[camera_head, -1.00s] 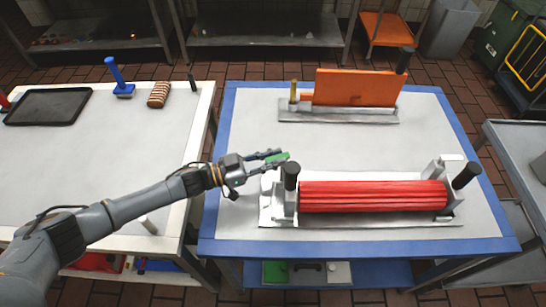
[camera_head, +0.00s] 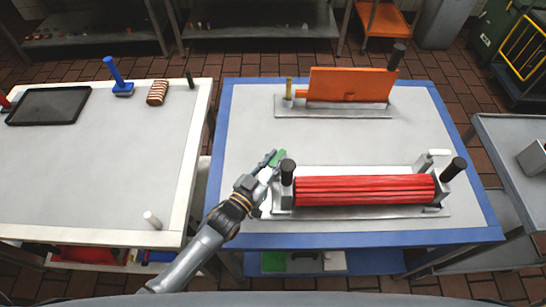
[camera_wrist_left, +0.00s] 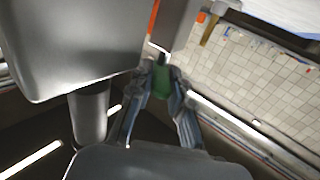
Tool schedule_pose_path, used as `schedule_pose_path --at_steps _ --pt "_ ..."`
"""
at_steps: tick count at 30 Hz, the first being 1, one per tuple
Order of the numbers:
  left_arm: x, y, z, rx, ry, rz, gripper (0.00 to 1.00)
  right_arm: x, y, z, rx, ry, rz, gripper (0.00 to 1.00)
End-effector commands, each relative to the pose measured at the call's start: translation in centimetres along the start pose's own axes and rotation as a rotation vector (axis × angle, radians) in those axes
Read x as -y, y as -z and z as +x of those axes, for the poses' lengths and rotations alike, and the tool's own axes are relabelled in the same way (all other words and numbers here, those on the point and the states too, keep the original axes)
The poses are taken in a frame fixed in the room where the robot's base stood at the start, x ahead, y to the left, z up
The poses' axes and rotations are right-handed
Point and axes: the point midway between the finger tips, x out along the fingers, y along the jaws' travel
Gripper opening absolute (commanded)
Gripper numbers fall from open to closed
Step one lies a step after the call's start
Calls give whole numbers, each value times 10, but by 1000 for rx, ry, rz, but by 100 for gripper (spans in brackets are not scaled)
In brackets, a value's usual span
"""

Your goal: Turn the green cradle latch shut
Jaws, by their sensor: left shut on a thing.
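The green cradle latch (camera_head: 278,157) is at the left end of the cradle (camera_head: 400,211) that holds a bundle of red rods (camera_head: 365,190). My left gripper (camera_head: 271,161) is at the latch, beside the black knob (camera_head: 287,172). In the left wrist view the green latch (camera_wrist_left: 161,82) sits between the two fingers of my left gripper (camera_wrist_left: 162,88), which are shut on it. Part of the latch is hidden by the fingers. My right gripper is not in view.
An orange block (camera_head: 348,84) with a metal base stands at the back of the blue-edged table (camera_head: 358,239). The left table (camera_head: 95,175) holds a black tray (camera_head: 48,106), a blue-handled tool (camera_head: 117,78) and a striped brown item (camera_head: 157,92). The table between the two fixtures is clear.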

Motion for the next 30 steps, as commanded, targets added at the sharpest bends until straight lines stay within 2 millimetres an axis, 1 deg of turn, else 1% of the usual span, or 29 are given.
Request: schedule_pose_path --at_steps 6,19,20,21,23,30 --pt "-2 1 0 -2 51 0 0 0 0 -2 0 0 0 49" --pt "-2 1 1 -4 59 1 0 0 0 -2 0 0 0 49" --pt "-2 1 1 -4 59 1 23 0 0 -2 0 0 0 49" --pt "-2 1 1 -4 59 1 31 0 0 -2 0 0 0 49" --pt "-2 1 1 -4 59 1 42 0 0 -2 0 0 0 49" --pt "-3 1 1 -2 57 0 42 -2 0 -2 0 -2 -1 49"
